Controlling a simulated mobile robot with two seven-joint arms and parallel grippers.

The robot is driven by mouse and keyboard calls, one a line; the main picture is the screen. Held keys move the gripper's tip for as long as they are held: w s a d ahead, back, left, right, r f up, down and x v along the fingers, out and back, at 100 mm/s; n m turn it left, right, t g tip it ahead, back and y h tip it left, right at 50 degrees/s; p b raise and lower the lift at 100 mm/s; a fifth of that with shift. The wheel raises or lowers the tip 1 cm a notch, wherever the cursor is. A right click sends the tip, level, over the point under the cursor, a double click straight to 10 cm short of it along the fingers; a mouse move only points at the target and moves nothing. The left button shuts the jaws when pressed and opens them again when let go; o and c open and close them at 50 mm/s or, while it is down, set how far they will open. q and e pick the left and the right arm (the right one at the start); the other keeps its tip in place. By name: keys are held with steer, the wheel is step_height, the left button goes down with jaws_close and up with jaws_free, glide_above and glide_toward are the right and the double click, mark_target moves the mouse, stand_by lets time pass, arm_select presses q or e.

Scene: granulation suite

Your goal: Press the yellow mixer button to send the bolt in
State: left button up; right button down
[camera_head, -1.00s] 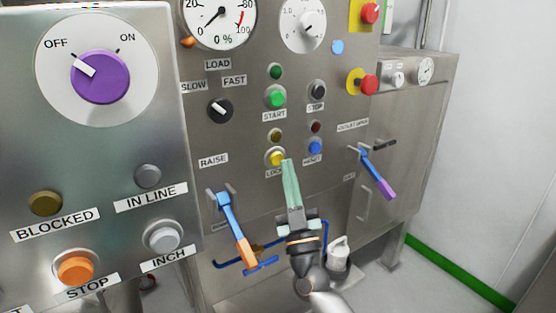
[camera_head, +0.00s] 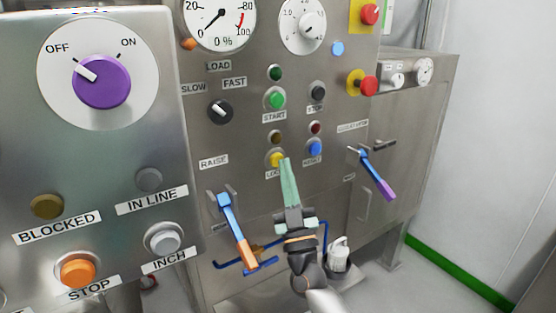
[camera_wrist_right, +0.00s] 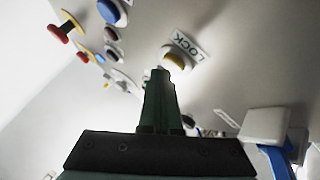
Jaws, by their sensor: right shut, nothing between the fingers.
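The yellow button (camera_head: 276,160) sits on the steel mixer panel, with a label below it that is partly covered. In the right wrist view the yellow button (camera_wrist_right: 174,62) shows beside a label reading LOCK. My right gripper (camera_head: 285,163) is shut and empty, its green fingers pointing up at the panel. Its tips lie just right of the button in the head view. In the right wrist view the fingertips (camera_wrist_right: 159,75) overlap the button's near edge; I cannot tell whether they touch it. No bolt can be made out. My left gripper is not in view.
A dark yellow lamp (camera_head: 276,138) sits above the button and a blue button (camera_head: 314,147) to its right. A blue-orange lever (camera_head: 235,228) and a blue-purple lever (camera_head: 377,174) stick out on either side. A control box (camera_head: 120,140) fills the left foreground.

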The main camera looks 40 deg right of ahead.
steer(key=shift+w, duration=0.4)
stand_by(0.7)
steer(key=shift+s, duration=0.1)
steer(key=shift+s+p, duration=0.5)
steer(key=shift+s, duration=0.25)
steer(key=shift+s+a+p, duration=0.2)
steer(key=shift+s+p, duration=0.25)
steer(key=shift+s, duration=0.8)
steer(key=shift+s+a+p, duration=0.15)
steer(key=shift+s+p, duration=0.25)
steer(key=shift+s, duration=0.85)
stand_by(0.4)
